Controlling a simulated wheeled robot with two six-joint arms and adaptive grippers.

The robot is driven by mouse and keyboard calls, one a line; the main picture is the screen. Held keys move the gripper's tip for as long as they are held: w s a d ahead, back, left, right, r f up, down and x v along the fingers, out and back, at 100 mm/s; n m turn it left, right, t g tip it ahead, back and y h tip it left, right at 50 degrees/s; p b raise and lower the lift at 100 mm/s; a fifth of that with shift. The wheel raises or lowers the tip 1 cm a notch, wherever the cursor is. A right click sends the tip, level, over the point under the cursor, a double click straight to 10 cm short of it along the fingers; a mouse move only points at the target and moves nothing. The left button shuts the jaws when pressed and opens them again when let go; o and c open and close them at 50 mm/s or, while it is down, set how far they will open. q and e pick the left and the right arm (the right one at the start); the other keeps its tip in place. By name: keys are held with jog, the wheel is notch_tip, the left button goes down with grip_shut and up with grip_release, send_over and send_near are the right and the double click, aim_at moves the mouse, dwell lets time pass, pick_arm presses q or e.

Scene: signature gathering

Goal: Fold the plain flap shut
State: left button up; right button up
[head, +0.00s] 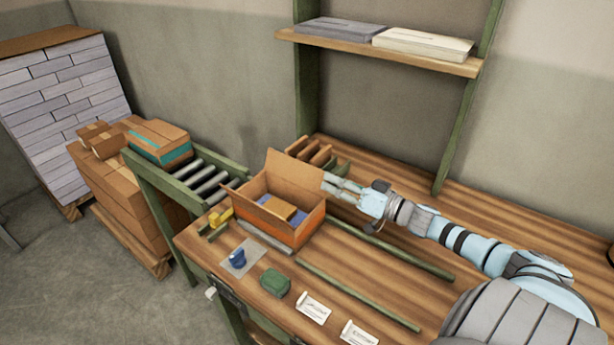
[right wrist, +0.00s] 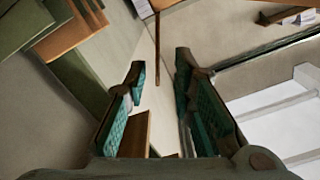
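An open cardboard box (head: 296,236) with orange outer sides stands on the wooden bench. A smaller brown carton (head: 278,207) and blue material lie inside it. Its back flap (head: 294,167) stands up, brown and without visible print; I cannot tell for sure which flap the task calls plain. My right gripper (head: 329,183) is at the box's back right corner, close beside the flaps. In the right wrist view its two teal-padded fingers (right wrist: 161,70) are apart, with a brown panel (right wrist: 136,134) near the left finger. Contact is unclear. My left gripper is out of view.
A roller conveyor (head: 203,184) adjoins the bench at the left. A blue stamp (head: 237,257), a green block (head: 275,282) and paper slips (head: 314,308) lie in front of the box. Green rails (head: 358,295) run along the bench. A shelf (head: 380,51) hangs above.

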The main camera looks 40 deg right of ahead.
aim_at(307, 170)
jog(key=x, duration=0.8)
jog(key=shift+w+f, duration=0.1)
jog(key=shift+f, duration=0.05)
jog(key=shift+w+a+f, duration=0.1)
jog(key=shift+w+a, duration=0.05)
jog(key=shift+w, duration=0.3)
grip_shut()
